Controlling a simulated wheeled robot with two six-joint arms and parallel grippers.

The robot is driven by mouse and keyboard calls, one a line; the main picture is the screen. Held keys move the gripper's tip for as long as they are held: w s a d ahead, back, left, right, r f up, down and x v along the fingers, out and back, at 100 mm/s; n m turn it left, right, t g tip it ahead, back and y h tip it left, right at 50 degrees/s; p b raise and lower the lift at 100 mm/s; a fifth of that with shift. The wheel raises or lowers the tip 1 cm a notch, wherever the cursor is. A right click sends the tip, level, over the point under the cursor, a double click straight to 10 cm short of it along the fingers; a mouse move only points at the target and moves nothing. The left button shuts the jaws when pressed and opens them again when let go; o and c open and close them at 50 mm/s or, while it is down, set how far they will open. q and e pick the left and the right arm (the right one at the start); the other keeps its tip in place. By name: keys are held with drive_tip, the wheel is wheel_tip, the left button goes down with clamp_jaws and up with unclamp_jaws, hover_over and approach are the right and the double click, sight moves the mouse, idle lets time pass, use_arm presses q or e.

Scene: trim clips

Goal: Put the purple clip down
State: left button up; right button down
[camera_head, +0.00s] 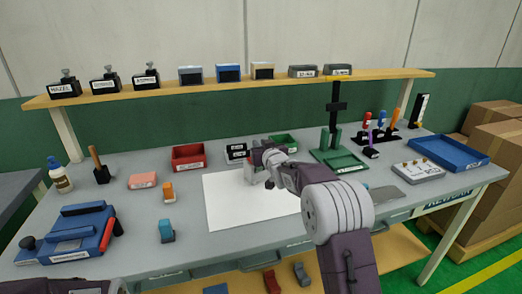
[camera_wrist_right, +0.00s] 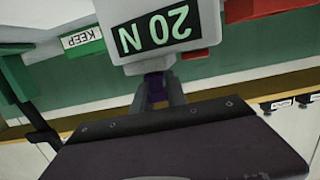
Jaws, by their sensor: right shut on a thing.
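My right gripper (camera_head: 262,163) is above the back of the white sheet (camera_head: 225,205), seen from behind in the head view. In the right wrist view my right gripper (camera_wrist_right: 156,90) is shut on a small purple piece, which looks like the purple clip (camera_wrist_right: 155,86). Only a little of the clip shows between the fingers. A pale block with a "20 N" label (camera_wrist_right: 158,32) is right beyond the fingers; I cannot tell whether the clip touches it. The clip is hidden in the head view. My left gripper is out of view.
A red bin (camera_head: 188,157), a black bin (camera_head: 236,152) and a green bin (camera_head: 284,142) stand behind the sheet. A green stand (camera_head: 337,157) and a blue tray (camera_head: 450,152) are to the right. A blue device (camera_head: 75,235) lies front left. The sheet's left part is bare.

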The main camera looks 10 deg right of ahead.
wheel_tip(320, 180, up, 8)
drive_tip(key=p, duration=0.3)
drive_tip(key=shift+r, duration=0.25)
wheel_tip(320, 180, down, 9)
drive_tip(key=b, duration=0.3)
drive_tip(key=shift+r+b, duration=0.1)
drive_tip(key=shift+b, duration=0.2)
drive_tip(key=shift+f, duration=0.4)
